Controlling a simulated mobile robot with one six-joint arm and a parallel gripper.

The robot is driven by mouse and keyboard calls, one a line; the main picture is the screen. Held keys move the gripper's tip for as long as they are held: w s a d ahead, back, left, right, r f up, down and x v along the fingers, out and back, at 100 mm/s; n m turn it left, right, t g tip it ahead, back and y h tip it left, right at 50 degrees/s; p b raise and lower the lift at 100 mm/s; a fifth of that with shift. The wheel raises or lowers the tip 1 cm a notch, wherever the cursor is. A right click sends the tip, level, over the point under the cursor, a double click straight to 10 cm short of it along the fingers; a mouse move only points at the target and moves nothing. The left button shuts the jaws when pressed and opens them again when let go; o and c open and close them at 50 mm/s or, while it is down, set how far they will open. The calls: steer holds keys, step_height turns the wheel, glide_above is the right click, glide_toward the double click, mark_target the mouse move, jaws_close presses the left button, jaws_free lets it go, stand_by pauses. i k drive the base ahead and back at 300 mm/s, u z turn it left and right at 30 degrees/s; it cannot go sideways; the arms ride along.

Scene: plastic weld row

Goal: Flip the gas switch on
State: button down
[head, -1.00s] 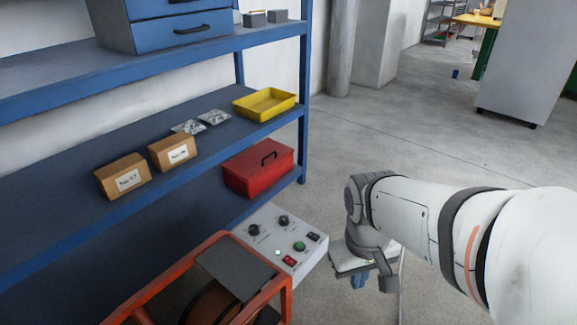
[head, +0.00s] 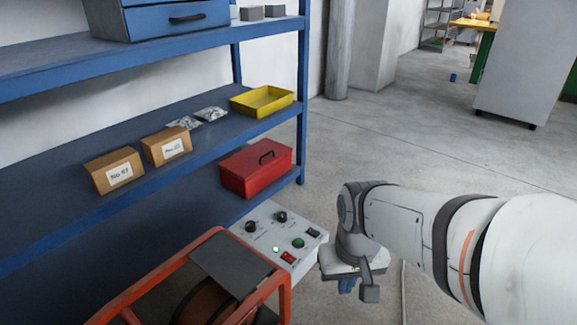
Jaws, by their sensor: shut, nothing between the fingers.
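A grey control panel (head: 262,238) shows at lower centre, beside the orange frame. It carries two black knobs, a green button (head: 299,243), a red rocker switch (head: 288,257), a black rocker switch (head: 313,232) and a small pale green lit lamp (head: 276,249). The labels are too small to read, so I cannot tell which switch is the gas switch. My gripper (head: 346,286) hangs just right of the panel, pointing down, shut and empty. It is apart from the switches in the picture, and my wrist partly hides it.
An orange tube frame (head: 215,240) with a reel stands in front of the panel. A blue shelf (head: 235,120) at left holds two cardboard boxes (head: 115,171), a yellow tray (head: 262,101) and a red toolbox (head: 255,168). The concrete floor right of the shelf is open.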

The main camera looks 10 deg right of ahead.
mark_target(311, 231)
steer(key=k, duration=1.35)
steer(key=z, duration=0.4)
steer(key=i, duration=1.7)
steer(key=u, duration=0.15)
